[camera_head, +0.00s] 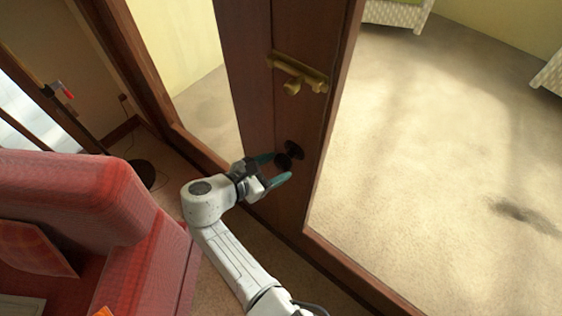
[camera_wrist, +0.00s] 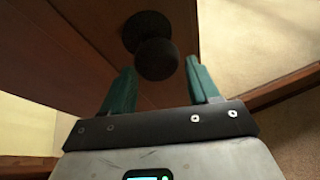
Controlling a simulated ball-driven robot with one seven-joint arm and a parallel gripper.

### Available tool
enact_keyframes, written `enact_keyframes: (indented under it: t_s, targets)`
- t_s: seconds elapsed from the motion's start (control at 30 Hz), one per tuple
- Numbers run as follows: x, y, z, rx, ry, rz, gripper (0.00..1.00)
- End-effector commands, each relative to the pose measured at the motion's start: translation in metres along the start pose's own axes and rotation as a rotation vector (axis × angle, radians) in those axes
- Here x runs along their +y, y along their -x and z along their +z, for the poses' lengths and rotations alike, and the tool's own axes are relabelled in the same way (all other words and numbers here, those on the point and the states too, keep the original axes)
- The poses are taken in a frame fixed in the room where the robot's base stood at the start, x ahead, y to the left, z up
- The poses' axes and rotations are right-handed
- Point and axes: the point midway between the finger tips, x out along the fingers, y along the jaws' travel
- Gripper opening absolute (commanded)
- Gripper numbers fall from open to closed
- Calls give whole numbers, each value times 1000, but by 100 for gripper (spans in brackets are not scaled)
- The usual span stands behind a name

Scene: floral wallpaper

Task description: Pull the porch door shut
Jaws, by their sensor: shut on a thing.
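The porch door (camera_head: 240,60) is a dark reddish-brown wooden panel in the middle of the head view, with brass hardware (camera_head: 297,75) high on it. Its round black knob (camera_head: 293,151) sits below the brass; the knob also shows in the wrist view (camera_wrist: 156,58). My gripper (camera_head: 280,168) is at the knob, with one teal finger on each side of it. In the wrist view my gripper (camera_wrist: 160,75) is shut on the knob, though its fingers look spread by the knob's width. The fingers partly hide the knob in the head view.
A red sofa (camera_head: 75,190) stands close on the left. A wooden sill (camera_head: 350,270) runs along the floor below the door. Pale carpet (camera_head: 430,130) beyond it is mostly clear, with white woven furniture (camera_head: 400,14) at the back.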

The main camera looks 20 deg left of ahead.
Motion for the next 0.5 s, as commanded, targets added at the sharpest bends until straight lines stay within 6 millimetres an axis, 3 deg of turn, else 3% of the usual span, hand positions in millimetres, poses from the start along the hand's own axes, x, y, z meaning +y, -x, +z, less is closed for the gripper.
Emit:
enact_keyframes:
  t_s: [0.03, 0.2, 0.23, 0.43, 0.5]
  targets:
    - [-12, -4, -8, 4, 14, -28, 5]
    - [-13, -5, -8, 4, 14, -31, 5]
    - [-13, -5, -8, 4, 14, -32, 63]
    - [-13, -6, -7, 4, 12, -32, 82]
    - [-12, -6, -6, 4, 11, -32, 82]
